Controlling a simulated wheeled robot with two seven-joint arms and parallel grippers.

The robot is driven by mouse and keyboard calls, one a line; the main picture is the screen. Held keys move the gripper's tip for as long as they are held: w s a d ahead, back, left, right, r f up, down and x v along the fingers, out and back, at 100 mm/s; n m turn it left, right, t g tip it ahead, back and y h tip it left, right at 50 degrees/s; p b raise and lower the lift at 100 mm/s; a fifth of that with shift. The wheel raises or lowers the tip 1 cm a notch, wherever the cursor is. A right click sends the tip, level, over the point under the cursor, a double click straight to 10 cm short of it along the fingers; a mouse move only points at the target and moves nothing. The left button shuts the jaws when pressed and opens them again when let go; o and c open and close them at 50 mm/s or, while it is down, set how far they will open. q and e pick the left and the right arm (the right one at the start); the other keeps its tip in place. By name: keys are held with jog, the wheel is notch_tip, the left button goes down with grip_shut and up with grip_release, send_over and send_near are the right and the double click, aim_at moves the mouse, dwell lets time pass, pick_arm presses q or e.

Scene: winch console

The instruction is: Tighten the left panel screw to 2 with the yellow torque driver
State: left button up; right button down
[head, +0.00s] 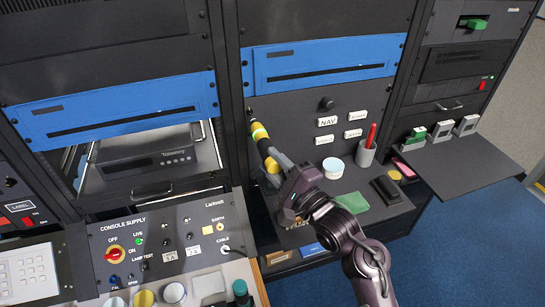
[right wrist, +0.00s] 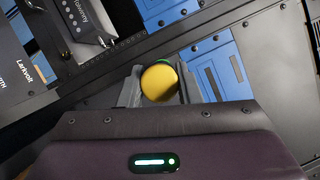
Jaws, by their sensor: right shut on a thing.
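The yellow torque driver (head: 260,134) shows in the head view at the left edge of the grey panel (head: 295,113) with the NAV label. My right gripper (head: 277,166) is shut on it. The driver's far end points up and left towards the panel's upper left corner. In the right wrist view the driver's round yellow end (right wrist: 159,82) sits between the two fingers of my right gripper (right wrist: 160,90). My left gripper is out of view. No torque reading is legible.
Below the panel a shelf holds a white tub (head: 333,168), a grey cup (head: 366,154) with a red pen, a green pad (head: 353,202) and a black box (head: 387,189). The Console Supply panel (head: 165,241) stands at lower left. Blue floor (head: 440,255) is clear at right.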

jog(key=shift+s+d+r+p, duration=0.1)
jog(key=shift+s+d+p, duration=0.1)
jog(key=shift+s+p, duration=0.35)
jog(key=shift+s+d+r+p, duration=0.1)
jog(key=shift+s+d+p, duration=0.05)
jog(key=shift+s+p, duration=0.35)
jog(key=shift+s+d, duration=0.25)
jog(key=shift+s, duration=0.5)
jog(key=shift+f, duration=0.1)
jog(key=shift+w, duration=0.15)
dwell(0.9)
